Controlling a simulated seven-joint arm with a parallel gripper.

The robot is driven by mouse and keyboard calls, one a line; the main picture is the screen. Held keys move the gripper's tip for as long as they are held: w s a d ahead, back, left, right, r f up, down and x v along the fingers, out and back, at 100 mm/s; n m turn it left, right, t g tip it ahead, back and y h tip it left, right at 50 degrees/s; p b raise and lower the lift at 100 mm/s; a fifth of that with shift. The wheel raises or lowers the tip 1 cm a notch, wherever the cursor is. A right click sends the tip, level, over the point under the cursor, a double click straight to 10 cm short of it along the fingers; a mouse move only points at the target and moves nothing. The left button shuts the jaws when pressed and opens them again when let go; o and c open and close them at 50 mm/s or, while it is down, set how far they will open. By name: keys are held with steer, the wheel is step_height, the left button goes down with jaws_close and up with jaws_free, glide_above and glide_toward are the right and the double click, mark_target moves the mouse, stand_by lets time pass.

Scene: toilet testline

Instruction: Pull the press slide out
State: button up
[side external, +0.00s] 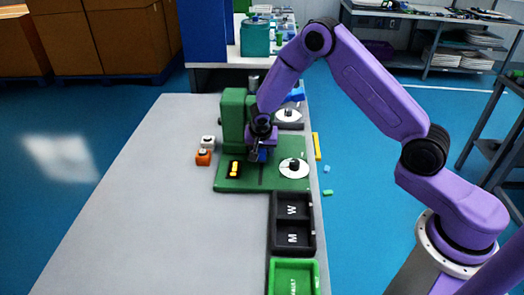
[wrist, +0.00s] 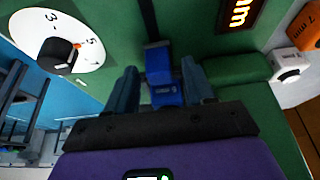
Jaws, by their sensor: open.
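The green press (side external: 235,112) stands on a green base plate on the grey bench. The press slide appears to be the blue block (wrist: 163,82); its front also shows under my wrist in the side view (side external: 263,155). A dark groove runs from it across the green base. My gripper (wrist: 162,88) is open, with one finger on each side of the blue block. A narrow gap shows at the left finger; whether the right finger touches is unclear. In the side view my gripper (side external: 260,152) is low in front of the press, its fingertips largely hidden.
A white dial (wrist: 60,42) with a black knob and a lit yellow display (side external: 235,169) flank the groove. An orange block (side external: 203,157) and a white block (side external: 208,142) stand left of the base. Black trays (side external: 274,225) and a green tray (side external: 271,280) lie in front. The bench's left side is clear.

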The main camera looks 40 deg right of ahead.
steer(key=shift+w+f, duration=0.1)
steer(key=shift+f, duration=0.2)
steer(key=shift+c, duration=0.3)
jaws_close()
steer(key=s+a, duration=0.7)
steer(key=shift+s+a, duration=0.2)
steer(key=shift+a, duration=0.1)
steer(key=shift+o, duration=0.3)
jaws_free()
steer(key=shift+s, duration=0.1)
